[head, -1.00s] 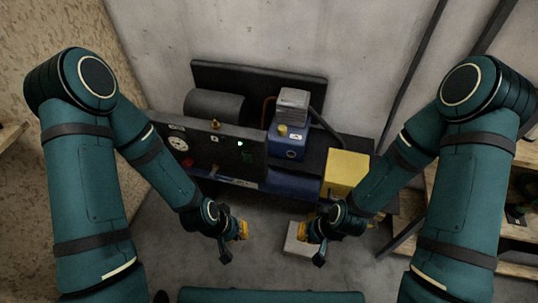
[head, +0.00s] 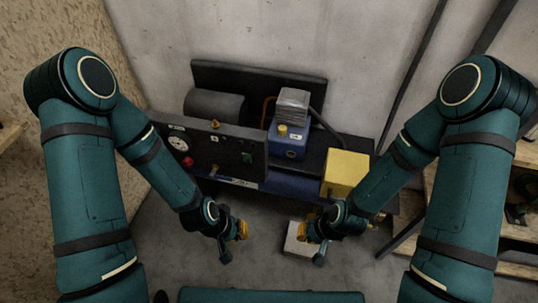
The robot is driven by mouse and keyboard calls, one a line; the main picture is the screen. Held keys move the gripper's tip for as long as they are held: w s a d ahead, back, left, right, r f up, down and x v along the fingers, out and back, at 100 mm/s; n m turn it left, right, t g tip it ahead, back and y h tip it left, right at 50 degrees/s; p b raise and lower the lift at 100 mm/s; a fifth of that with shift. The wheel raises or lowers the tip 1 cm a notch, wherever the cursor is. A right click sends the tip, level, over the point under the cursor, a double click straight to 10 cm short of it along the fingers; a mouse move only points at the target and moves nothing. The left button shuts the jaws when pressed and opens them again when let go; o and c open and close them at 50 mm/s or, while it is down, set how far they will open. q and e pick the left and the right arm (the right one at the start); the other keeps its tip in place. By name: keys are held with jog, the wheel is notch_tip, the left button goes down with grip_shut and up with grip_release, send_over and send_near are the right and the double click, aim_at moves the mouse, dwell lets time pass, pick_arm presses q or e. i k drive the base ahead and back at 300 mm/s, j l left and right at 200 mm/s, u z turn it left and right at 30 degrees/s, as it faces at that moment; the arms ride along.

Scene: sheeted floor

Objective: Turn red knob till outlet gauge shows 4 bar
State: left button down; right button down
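The compressor unit stands against the back wall, with a dark front panel (head: 225,150). A round white gauge (head: 178,143) sits at the panel's left; its needle and numbers are too small to read. The red knob (head: 187,161) is just below and right of the gauge, close to my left forearm. My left gripper (head: 242,231) hangs in front of the unit, below the panel and apart from the knob. My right gripper (head: 303,233) is to the right, over a pale block on the floor. Both have yellow-orange fingers, too small to tell open from shut.
A blue box with a yellow cap (head: 282,129) and a grey finned block (head: 292,101) stand behind the panel. A yellow box (head: 346,172) is at the unit's right. The pale block (head: 296,240) lies on the floor. Wooden shelving (head: 510,220) stands at right. Floor between my grippers is clear.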

aim_at(187, 163)
jog(key=u, duration=0.95)
